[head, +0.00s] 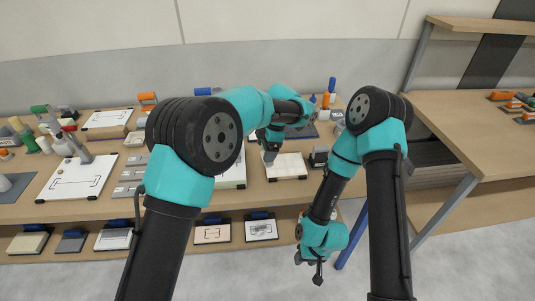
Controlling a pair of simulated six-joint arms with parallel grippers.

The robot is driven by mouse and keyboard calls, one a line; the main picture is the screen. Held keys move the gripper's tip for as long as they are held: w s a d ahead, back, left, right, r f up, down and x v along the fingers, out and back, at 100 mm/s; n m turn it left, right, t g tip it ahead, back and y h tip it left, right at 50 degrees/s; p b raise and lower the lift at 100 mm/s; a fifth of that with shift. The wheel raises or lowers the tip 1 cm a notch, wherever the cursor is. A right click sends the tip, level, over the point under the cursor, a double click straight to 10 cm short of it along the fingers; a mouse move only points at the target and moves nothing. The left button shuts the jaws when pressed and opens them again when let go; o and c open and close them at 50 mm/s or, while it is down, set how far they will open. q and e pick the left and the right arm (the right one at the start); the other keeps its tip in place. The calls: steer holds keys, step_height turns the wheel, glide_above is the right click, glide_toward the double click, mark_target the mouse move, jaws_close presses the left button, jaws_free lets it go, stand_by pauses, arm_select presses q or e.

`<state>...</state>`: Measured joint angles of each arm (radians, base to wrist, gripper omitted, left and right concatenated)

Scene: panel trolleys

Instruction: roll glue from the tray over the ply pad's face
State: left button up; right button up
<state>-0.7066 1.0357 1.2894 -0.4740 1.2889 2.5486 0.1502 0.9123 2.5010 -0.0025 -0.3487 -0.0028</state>
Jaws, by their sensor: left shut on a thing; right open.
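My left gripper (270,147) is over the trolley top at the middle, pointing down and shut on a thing. The thing is small and pale at its lower end, perhaps the glue roller (270,157); my gripper and arm hide most of it. Right below is a pale, cream-topped block with dark corners, perhaps the ply pad (290,168). I cannot tell whether the held thing touches it. I cannot make out the glue tray for certain. My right gripper (318,272) hangs low in front of the trolley, open and empty, away from the work.
The trolley top (112,185) holds a white board (75,178) at left, grey plates, bottles and several orange- and blue-handled tools at the back. A lower shelf (180,242) holds several panels. Another wooden table (470,135) stands right. Grey floor is free in front.

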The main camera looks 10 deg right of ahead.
arm_select(q)
steer(key=shift+r, duration=1.25)
steer(key=shift+r, duration=0.15)
